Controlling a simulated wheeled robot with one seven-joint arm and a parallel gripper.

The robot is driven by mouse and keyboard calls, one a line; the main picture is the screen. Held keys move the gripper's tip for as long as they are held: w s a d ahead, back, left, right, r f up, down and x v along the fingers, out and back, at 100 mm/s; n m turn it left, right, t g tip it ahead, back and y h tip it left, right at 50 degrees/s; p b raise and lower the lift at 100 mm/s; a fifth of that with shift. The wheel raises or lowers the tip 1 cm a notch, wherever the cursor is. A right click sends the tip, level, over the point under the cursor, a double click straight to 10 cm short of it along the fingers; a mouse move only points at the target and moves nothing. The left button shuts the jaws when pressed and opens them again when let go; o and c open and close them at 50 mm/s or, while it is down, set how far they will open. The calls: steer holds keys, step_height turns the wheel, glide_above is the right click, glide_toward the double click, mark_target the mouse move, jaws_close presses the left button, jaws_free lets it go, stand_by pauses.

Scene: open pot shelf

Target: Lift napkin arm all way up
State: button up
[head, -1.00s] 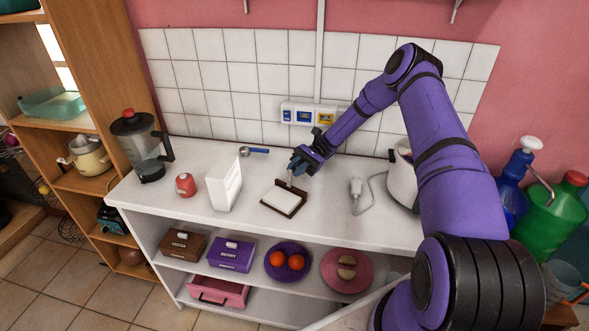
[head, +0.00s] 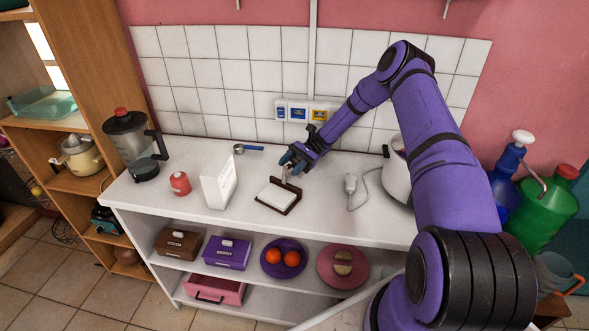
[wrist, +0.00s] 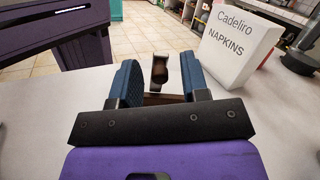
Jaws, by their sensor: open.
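The napkin holder (head: 296,199) is a brown tray with a stack of white napkins (head: 276,195) on the white counter. Its napkin arm (head: 285,175) looks raised off the napkins at the back, partly hidden by my gripper (head: 291,163). In the wrist view, the brown end of the napkin arm (wrist: 160,70) shows between and beyond the two blue fingers of my gripper (wrist: 160,80). The fingers are apart, with a visible gap on each side of it. I cannot tell whether either finger touches the arm.
A white napkins box (head: 218,180) stands left of the holder, labelled in the wrist view (wrist: 231,45). A red timer (head: 180,183) and blender (head: 133,145) are farther left. The front counter strip is clear.

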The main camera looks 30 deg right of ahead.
steer(key=s+r, duration=0.2)
steer(key=s, duration=0.6)
steer(key=s+a+r, duration=0.1)
steer(key=s+r, duration=0.2)
steer(key=s, duration=0.5)
steer(key=shift+a, duration=0.3)
steer(key=s+r+n+t+h, duration=0.2)
steer(key=s+r+t+h, duration=0.3)
steer(key=r, duration=0.5)
steer(key=s+r+n+t+h, duration=0.3)
steer(key=s+r+t+h, duration=0.2)
steer(key=r, duration=0.6)
steer(key=s+r+n+t+h, duration=0.3)
steer(key=s+r+t+h, duration=0.2)
steer(key=r, duration=0.5)
steer(key=s+h, duration=0.2)
steer(key=shift+s+d+r, duration=0.25)
steer(key=shift+s+d, duration=0.05)
steer(key=shift+s, duration=0.1)
stand_by(1.6)
